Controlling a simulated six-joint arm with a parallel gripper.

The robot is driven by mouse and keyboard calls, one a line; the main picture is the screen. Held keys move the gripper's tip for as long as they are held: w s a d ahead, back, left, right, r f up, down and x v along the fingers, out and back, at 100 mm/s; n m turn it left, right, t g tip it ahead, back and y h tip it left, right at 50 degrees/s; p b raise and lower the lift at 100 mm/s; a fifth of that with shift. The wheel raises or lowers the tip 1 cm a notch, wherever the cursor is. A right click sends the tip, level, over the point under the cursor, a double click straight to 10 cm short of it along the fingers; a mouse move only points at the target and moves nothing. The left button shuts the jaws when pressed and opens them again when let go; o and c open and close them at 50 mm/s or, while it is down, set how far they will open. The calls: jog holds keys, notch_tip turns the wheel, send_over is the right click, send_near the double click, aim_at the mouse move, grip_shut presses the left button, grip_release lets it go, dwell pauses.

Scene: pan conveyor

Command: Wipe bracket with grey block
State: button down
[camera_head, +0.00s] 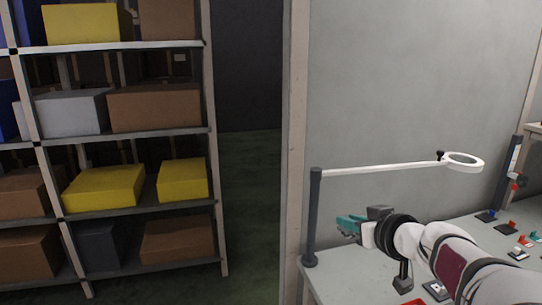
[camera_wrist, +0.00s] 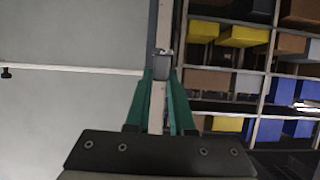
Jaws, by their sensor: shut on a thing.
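My gripper (camera_head: 350,226) has teal fingers and is held out to the left above the near end of the table. In the wrist view its fingers (camera_wrist: 160,80) are shut on a small grey block (camera_wrist: 160,64) at their tips. The block is partly hidden by the fingers, and its outline blends with the post behind it. In the head view I cannot make it out apart from the gripper. I cannot pick out the bracket for certain in either view.
A dark post (camera_head: 313,215) carrying a white magnifier arm (camera_head: 380,167) stands beside my gripper. The table (camera_head: 345,283) holds several small coloured fixtures at the right. A red item (camera_head: 413,302) lies at the front edge. Shelves with boxes (camera_head: 105,187) stand at the left.

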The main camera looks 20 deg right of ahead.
jog(key=s+a+r+n+y, duration=0.2)
jog(key=a, duration=0.8)
jog(key=s+a+r+n+y, duration=0.1)
jog(key=a+n+y, duration=0.1)
jog(key=a, duration=0.8)
jog(key=w+d+f+m+h, duration=0.2)
jog(key=w+d, duration=0.2)
jog(key=d, duration=0.5)
jog(key=w+d+f+m+h, duration=0.1)
jog(key=w+d+f+h, duration=0.15)
jog(key=d, duration=0.75)
jog(key=w+d+f+m+h, duration=0.1)
jog(key=w+d+f+m, duration=0.1)
jog(key=w+d, duration=0.5)
jog(key=s+d+f+m+h, duration=0.15)
jog(key=s+d+f, duration=0.3)
jog(key=d, duration=0.55)
jog(key=s+d+f+m+g+h, duration=0.1)
jog(key=s+d+f+h, duration=0.15)
jog(key=d+f, duration=0.55)
jog(key=s+d+f+m+h, duration=0.1)
jog(key=s+d+f+m, duration=0.2)
jog(key=d, duration=0.9)
jog(key=shift+n, duration=0.55)
jog(key=shift+s+a+f, duration=0.1)
jog(key=shift+s+f, duration=0.05)
jog(key=shift+f, duration=1.4)
jog(key=shift+s+a+f, duration=0.1)
jog(key=shift+f, duration=1.45)
jog(key=shift+f, duration=1.05)
